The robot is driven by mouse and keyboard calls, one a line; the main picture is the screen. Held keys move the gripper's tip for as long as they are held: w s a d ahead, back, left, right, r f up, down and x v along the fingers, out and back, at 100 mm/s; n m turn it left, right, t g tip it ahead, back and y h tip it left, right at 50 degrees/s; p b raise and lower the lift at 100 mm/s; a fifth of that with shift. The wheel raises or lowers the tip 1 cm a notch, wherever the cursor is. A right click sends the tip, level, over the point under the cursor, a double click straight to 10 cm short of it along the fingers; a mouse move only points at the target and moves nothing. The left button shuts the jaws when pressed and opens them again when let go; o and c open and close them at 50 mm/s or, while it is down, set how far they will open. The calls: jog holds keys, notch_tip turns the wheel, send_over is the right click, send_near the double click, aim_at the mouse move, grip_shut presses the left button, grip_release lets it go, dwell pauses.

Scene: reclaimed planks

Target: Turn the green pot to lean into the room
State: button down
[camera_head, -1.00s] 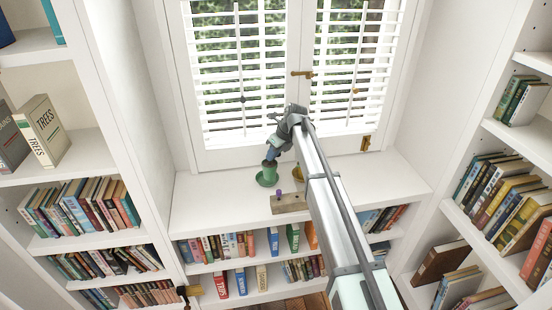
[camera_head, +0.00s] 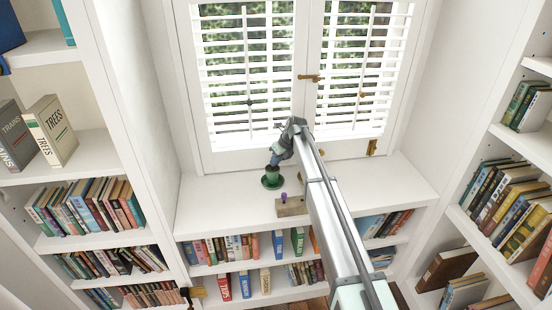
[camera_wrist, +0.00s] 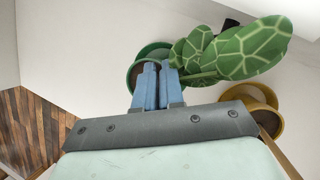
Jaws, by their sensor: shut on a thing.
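The green pot (camera_head: 271,182) stands on its green saucer on the white window ledge, left of the middle. My gripper (camera_head: 272,166) reaches down to it from above. In the wrist view my blue fingers (camera_wrist: 157,68) are shut on the pot's near rim, and they hide part of the pot. The pot's green rim (camera_wrist: 152,48) and dark soil show behind them. Large green leaves with pale veins (camera_wrist: 240,52) spread to the right of the fingers. I cannot tell for sure how the plant leans.
A yellow pot (camera_wrist: 262,94) stands to the right in the wrist view; my arm hides it in the head view. A wooden block (camera_head: 291,207) with a purple knob lies in front. Shuttered windows (camera_head: 243,80) rise behind. The ledge's left end is clear.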

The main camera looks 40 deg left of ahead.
jog(key=shift+f, duration=0.35)
jog(key=c, duration=1.2)
grip_release()
jog(key=shift+o, duration=0.2)
